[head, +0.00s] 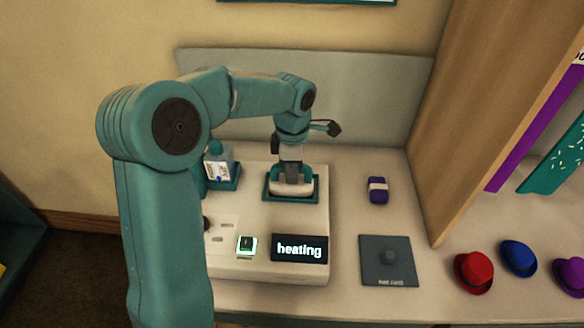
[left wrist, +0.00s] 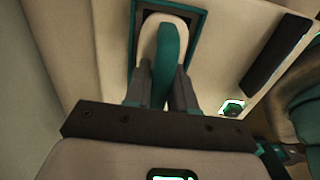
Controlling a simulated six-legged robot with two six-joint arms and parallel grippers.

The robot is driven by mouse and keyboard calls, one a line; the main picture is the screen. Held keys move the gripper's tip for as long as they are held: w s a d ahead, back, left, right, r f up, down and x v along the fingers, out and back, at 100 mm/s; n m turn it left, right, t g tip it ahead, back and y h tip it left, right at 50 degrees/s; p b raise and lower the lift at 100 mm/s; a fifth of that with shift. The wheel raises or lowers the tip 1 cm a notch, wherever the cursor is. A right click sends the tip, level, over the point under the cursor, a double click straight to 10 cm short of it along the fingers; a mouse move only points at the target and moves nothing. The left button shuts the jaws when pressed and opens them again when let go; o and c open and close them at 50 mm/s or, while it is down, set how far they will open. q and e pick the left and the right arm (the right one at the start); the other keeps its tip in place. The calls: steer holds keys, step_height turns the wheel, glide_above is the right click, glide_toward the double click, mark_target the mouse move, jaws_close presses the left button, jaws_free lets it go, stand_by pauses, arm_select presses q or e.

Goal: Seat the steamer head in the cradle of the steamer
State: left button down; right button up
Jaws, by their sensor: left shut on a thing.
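My left gripper (head: 291,176) reaches down over the steamer (head: 228,262), a cream box with a display reading "heating". It is shut on the steamer head (head: 305,187), a pale rounded piece with a teal handle. In the left wrist view the handle (left wrist: 169,60) is between the two fingers of my left gripper (left wrist: 163,88). The steamer head lies inside the outline of the cradle (head: 269,198), a dark teal square frame on top of the steamer. The cradle frame also shows in the left wrist view (left wrist: 199,28). I cannot tell whether the head touches the cradle floor. My right gripper is out of view.
A teal and white bottle (head: 219,168) stands left of the cradle. A lit green switch (head: 246,245) is beside the display. To the right are a purple roll (head: 377,190), a dark plate (head: 388,270) and several small hats (head: 473,271). A wooden panel (head: 470,120) rises at right.

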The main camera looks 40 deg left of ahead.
arm_select(q)
steer(key=shift+r, duration=0.1)
steer(key=c, duration=0.9)
jaws_free()
steer(key=shift+o, duration=0.2)
step_height(320, 180, up, 16)
steer(key=p, duration=0.1)
steer(key=shift+r+p, duration=0.15)
steer(key=shift+p, duration=0.15)
steer(key=shift+r, duration=0.1)
